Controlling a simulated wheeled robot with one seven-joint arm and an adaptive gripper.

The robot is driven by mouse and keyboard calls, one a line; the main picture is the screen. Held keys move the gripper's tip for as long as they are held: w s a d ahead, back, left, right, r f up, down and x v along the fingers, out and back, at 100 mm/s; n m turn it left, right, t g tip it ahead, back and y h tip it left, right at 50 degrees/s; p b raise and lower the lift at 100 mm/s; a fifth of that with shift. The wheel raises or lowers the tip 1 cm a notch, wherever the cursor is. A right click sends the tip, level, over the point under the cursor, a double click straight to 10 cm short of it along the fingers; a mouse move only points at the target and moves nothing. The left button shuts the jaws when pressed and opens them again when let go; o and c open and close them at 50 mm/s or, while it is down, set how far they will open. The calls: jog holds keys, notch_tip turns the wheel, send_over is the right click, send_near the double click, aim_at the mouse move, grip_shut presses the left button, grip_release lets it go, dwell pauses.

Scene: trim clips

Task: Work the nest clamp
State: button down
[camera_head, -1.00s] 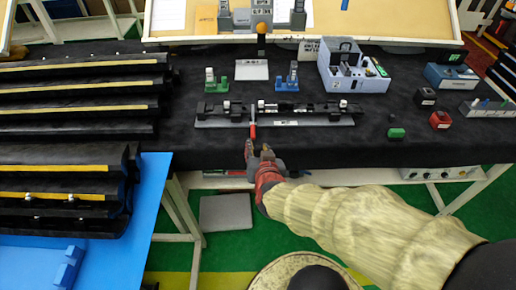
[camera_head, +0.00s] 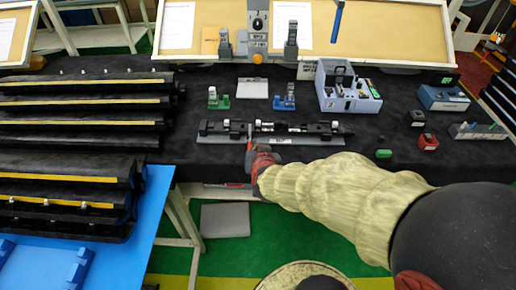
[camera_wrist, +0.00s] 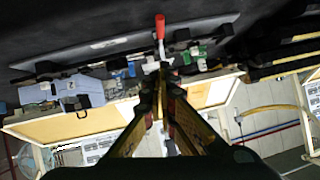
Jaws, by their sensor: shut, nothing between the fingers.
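The nest fixture is a long grey plate (camera_head: 215,139) with black blocks and a pale bar along it, near the table's front edge. Its clamp has a red handle (camera_wrist: 160,27), which stands out in the wrist view near the top centre. In the head view my gripper (camera_head: 251,151) is at the fixture's front edge, left of its middle, and covers most of the handle. In the wrist view my gripper (camera_wrist: 160,85) is shut and empty, its tips close to the handle's metal end. Whether they touch it I cannot tell.
Behind the fixture stand a green clip stand (camera_head: 218,99), a blue clip stand (camera_head: 284,99) and a blue-grey box (camera_head: 346,90). Small red and green blocks lie to the right. Black racks (camera_head: 70,118) with yellow strips fill the left. Bare black cloth lies around the fixture.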

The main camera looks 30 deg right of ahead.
jog(key=b+x, duration=0.1)
jog(key=x, duration=0.2)
jog(key=f+b+x, duration=0.1)
jog(key=b+x, duration=0.1)
jog(key=x, duration=0.1)
jog(key=b+x, duration=0.1)
jog(key=x, duration=0.3)
jog(key=shift+s+a+f+b, duration=0.3)
jog(key=shift+s+f, duration=0.05)
jog(key=shift+f, duration=0.05)
jog(key=shift+w+f, duration=0.25)
jog(key=shift+f, duration=0.3)
